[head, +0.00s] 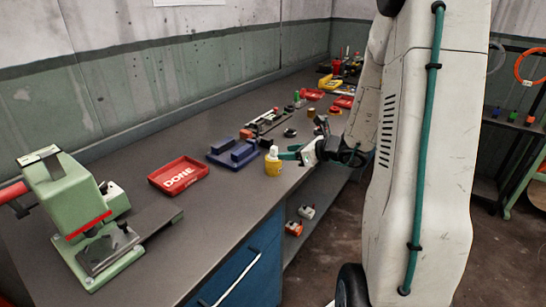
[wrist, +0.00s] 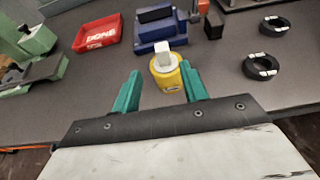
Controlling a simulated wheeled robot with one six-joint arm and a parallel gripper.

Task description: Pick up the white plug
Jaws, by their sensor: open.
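The white plug (wrist: 162,48) is a small pale block on top of a yellow pot (wrist: 165,76), upright near the bench's front edge. In the head view the plug (head: 273,151) shows above the pot (head: 273,168). My gripper (wrist: 160,68) has two teal fingers, open and empty. In the wrist view the pot appears between the fingertips, nearer the right one, with the plug beyond them. In the head view my gripper (head: 285,153) is just right of the pot and plug. I cannot tell whether a finger touches the pot.
A blue fixture (head: 233,153) stands close behind the pot. A red DONE tray (head: 179,175) and a green press (head: 80,200) lie to the left. Black rings (wrist: 262,66) lie to the right in the wrist view. Bare bench lies between tray and front edge.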

